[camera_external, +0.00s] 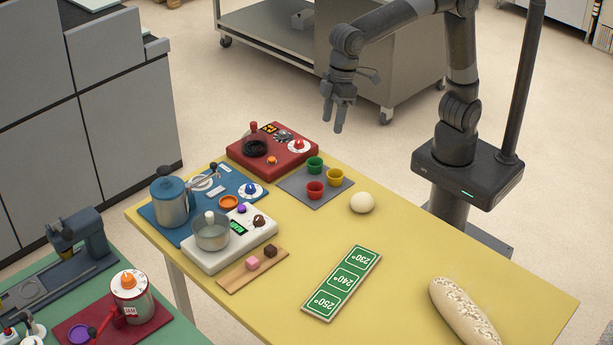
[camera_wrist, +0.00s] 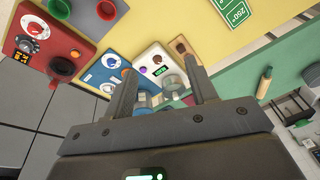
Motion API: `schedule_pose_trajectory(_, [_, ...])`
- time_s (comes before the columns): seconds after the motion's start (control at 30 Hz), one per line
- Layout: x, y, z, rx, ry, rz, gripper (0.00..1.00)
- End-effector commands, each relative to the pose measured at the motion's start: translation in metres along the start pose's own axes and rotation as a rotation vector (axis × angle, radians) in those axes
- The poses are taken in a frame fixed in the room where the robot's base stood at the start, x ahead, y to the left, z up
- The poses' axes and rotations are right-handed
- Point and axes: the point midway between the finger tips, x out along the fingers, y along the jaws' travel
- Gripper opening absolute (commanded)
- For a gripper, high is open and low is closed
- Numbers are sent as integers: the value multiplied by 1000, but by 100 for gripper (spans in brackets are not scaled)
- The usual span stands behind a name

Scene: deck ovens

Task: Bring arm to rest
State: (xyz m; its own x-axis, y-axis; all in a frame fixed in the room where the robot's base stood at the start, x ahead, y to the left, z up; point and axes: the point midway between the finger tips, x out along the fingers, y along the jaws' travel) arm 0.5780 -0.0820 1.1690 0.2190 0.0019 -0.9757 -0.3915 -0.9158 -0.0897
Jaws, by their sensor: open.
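My gripper (camera_external: 338,113) hangs above and behind the far edge of the yellow table (camera_external: 400,270), fingers pointing down, apart from everything on it. In the wrist view my gripper (camera_wrist: 165,95) shows its two fingers spread with nothing held between them. My arm reaches in from its dark base at the right of the external view. It is bent at the elbow.
The table carries a red stove unit (camera_external: 272,148), grey tray with cups (camera_external: 316,187), blue board with pot (camera_external: 209,201), white scale (camera_external: 230,242), dough ball (camera_external: 362,203), green temperature sign (camera_external: 342,283) and bread loaf (camera_external: 463,310). A grey cart (camera_external: 375,60) stands behind.

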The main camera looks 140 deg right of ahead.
Motion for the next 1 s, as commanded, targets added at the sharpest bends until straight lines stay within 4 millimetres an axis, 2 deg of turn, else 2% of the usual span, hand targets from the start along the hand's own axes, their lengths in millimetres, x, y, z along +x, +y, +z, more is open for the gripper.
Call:
schedule_pose_trajectory(0.03, [-10,0,17,-21,14,-7,52])
schedule_pose_trajectory(0.2, [-32,2,70,-92,60,-24,52])
schedule_pose_trajectory(0.43, [-46,9,144,-190,121,-41,52])
schedule_pose_trajectory(0.6, [-46,18,198,-262,169,-50,52])
schedule_pose_trajectory(0.8, [-34,30,256,-344,222,-55,52])
schedule_pose_trajectory(1.0, [-21,40,291,-397,259,-54,52])
